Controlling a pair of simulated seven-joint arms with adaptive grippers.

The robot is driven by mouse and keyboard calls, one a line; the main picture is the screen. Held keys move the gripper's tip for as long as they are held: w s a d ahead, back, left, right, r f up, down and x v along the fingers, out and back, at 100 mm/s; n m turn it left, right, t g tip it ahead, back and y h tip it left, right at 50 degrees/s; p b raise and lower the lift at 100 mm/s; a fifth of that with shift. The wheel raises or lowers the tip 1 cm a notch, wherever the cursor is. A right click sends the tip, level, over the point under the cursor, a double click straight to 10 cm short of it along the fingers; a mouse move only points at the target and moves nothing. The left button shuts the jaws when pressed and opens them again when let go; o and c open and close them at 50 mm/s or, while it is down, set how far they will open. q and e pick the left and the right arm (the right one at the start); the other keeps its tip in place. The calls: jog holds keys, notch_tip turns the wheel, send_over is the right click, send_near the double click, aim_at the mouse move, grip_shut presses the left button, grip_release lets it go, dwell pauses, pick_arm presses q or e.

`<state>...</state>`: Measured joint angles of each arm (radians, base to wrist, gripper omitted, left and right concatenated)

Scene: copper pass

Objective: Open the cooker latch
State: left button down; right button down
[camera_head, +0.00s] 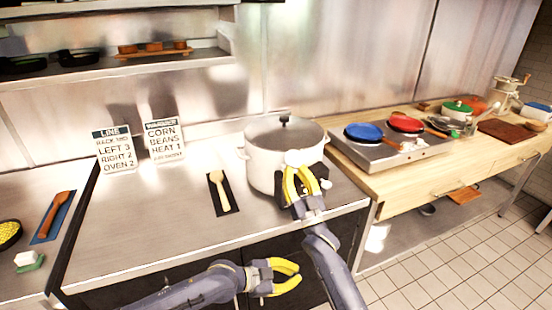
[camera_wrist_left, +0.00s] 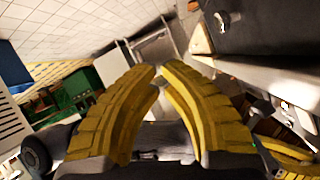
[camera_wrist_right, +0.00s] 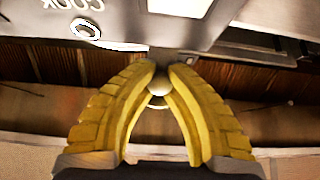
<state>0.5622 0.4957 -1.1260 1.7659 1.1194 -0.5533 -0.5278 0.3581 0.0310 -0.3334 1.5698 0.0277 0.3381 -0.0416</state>
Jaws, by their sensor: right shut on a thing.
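The cooker (camera_head: 263,177) is a large pale metal pot with a dark lid knob, standing near the right end of the steel counter. My right gripper (camera_head: 303,176) is at its front. In the right wrist view, my right gripper (camera_wrist_right: 164,72) is shut on a small round metal latch knob (camera_wrist_right: 158,86) below a grey panel marked with upside-down lettering. The fingers hide part of the latch. My left gripper (camera_head: 299,272) is empty in front of the counter, low and apart from the cooker. Its fingertips (camera_wrist_left: 160,68) show a narrow gap.
A spoon on a dark mat (camera_head: 226,208) lies left of the cooker. Two signs (camera_head: 115,150) stand behind it. A hotplate (camera_head: 385,150) with blue and red discs is on the wooden counter to the right. The steel counter's left middle is clear.

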jog(key=shift+r, duration=0.3)
pick_arm(q)
notch_tip(320, 180, up, 9)
jog(key=a+m+h, duration=0.1)
jog(key=m, duration=0.2)
pick_arm(e)
jog(key=shift+d, duration=0.1)
pick_arm(q)
jog(key=w+a+r+n, duration=0.2)
jog(key=w+r+n, duration=0.1)
jog(key=w+n, duration=0.1)
jog(key=w+a+r+n, duration=0.3)
jog(key=w+n, duration=0.1)
jog(key=n, duration=0.2)
jog(key=w+a+r+n, duration=0.2)
jog(key=w+r+n, duration=0.1)
jog(key=w+n, duration=0.1)
jog(key=shift+w+a+n+h, duration=0.15)
jog(key=shift+w+n+h, duration=0.25)
jog(key=shift+n, duration=0.5)
jog(key=w+a+r+n+h, duration=0.4)
jog(key=w+a+r+n, duration=0.2)
jog(key=a+r+n, duration=0.6)
jog(key=w+d+n, duration=0.1)
jog(key=d+n, duration=0.1)
jog(key=d, duration=1.3)
jog(key=shift+w+d+f+n+t, duration=0.2)
jog(key=shift+d+f+n+t, duration=0.1)
jog(key=shift+f+t, duration=0.1)
